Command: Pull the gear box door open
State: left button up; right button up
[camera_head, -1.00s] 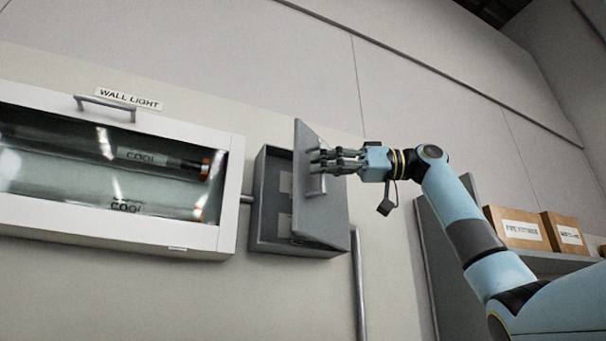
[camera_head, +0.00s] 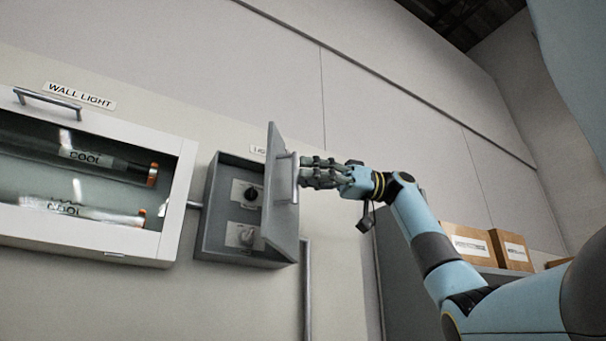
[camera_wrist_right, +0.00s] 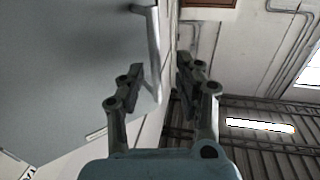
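The grey gear box (camera_head: 212,215) is on the wall in the head view. Its door (camera_head: 282,195) is hinged on the right and stands well open, so two knobs (camera_head: 251,193) inside show. The door's bar handle (camera_head: 286,178) is on its outer face; it also shows in the right wrist view (camera_wrist_right: 153,45). My right gripper (camera_head: 306,172) is at the handle. In the right wrist view its two fingers (camera_wrist_right: 158,82) are apart with the handle bar between them, and gaps show beside the bar. My left gripper is not in view.
A white glass-fronted wall light case (camera_head: 100,242) hangs left of the box, joined by a short pipe. A vertical conduit (camera_head: 307,290) runs below the box. Cardboard boxes (camera_head: 466,243) stand on a shelf at right. The wall above is clear.

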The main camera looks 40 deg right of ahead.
jog(key=v, duration=1)
jog(key=shift+d, duration=0.2)
